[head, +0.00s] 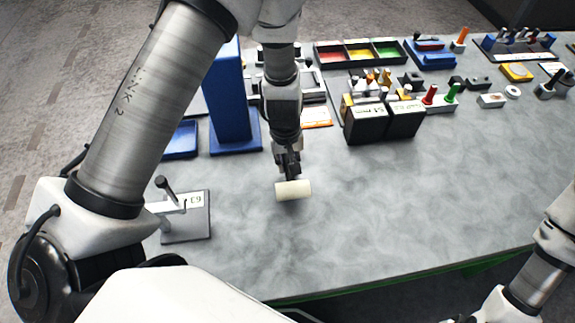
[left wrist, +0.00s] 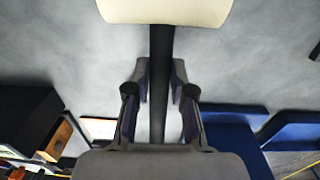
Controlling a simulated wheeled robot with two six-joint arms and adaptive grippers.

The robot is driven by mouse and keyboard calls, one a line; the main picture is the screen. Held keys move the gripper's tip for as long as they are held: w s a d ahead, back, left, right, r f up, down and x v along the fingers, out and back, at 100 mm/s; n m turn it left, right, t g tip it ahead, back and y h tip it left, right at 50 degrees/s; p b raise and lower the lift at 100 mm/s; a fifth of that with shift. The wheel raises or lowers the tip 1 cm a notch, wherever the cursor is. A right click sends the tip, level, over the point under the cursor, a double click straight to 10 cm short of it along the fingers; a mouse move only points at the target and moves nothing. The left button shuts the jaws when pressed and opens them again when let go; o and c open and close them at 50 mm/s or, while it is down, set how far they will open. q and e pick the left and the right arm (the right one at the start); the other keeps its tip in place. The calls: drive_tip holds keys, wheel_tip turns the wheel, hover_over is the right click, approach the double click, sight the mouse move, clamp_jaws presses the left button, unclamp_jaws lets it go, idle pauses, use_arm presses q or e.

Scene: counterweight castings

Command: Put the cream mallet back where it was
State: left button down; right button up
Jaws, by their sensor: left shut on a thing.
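The cream mallet has a pale cylindrical head (head: 293,190) and a dark handle. My left gripper (head: 288,166) is shut on the handle just behind the head, over the middle of the grey table. In the left wrist view the head (left wrist: 165,10) is at the top edge and the dark handle (left wrist: 161,60) runs down between the fingers. I cannot tell whether the head touches the table. My right gripper is out of view; only part of my right arm shows at the lower right.
A dark plate with a metal fixture and a label (head: 198,226) lies left of the mallet. A blue column (head: 229,95) and blue tray (head: 181,141) stand behind left. Black boxes (head: 366,125), a three-coloured tray (head: 318,57) and small parts fill the back. The right foreground table is clear.

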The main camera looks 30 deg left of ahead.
use_arm(q)
drive_tip(key=f, duration=0.3)
drive_tip(key=shift+w+a+f, duration=0.1)
drive_tip(key=shift+w+f, duration=0.1)
drive_tip(key=shift+f, duration=0.05)
drive_tip(key=shift+s+r, duration=0.1)
drive_tip(key=shift+s, duration=0.05)
drive_tip(key=shift+b, duration=0.35)
drive_tip(key=c, duration=1)
unclamp_jaws()
wheel_tip(320, 180, up, 12)
drive_tip(key=shift+a, duration=0.15)
drive_tip(key=shift+s, duration=0.1)
